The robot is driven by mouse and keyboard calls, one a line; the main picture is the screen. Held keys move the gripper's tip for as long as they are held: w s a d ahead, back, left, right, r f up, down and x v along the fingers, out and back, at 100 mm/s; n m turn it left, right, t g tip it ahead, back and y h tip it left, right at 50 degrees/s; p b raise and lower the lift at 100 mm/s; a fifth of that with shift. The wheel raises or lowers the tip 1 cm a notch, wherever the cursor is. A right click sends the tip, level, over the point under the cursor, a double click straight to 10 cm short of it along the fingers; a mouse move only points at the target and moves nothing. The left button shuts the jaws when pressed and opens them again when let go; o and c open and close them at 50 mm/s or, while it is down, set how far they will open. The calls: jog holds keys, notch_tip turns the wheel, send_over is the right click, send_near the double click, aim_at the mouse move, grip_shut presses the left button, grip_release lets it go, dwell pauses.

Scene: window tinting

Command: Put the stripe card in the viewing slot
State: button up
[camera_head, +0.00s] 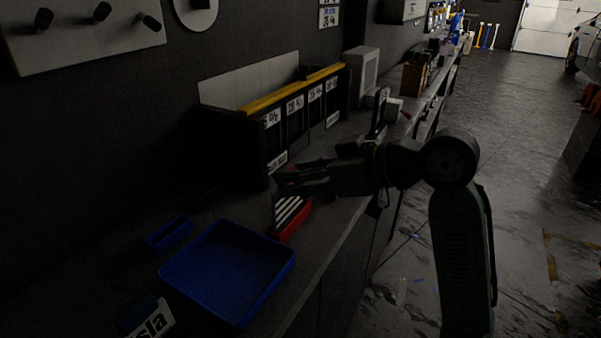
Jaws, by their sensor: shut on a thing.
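The stripe card (287,210) shows black and white slanted stripes, with a red part (297,222) along its right side. My gripper (284,182) reaches in from the right and is shut on the card's top, which the dark fingers hide. The card is tilted, over the bench close to its front edge; I cannot tell whether its bottom touches the bench. A dark viewing box (248,143) with slots and white percent labels (295,106) stands behind the gripper, against the wall. The card is in front of the box and apart from its slots.
A blue tray (228,270) lies on the bench at the front, with a small blue holder (168,234) to its left. A white lettered card (152,322) is at the lower left. A pale box (361,72) and other items line the bench farther back.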

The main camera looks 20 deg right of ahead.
jog(key=o, duration=1)
jog(key=b+v, duration=0.2)
jog(key=v, duration=1)
jog(key=shift+r, duration=0.25)
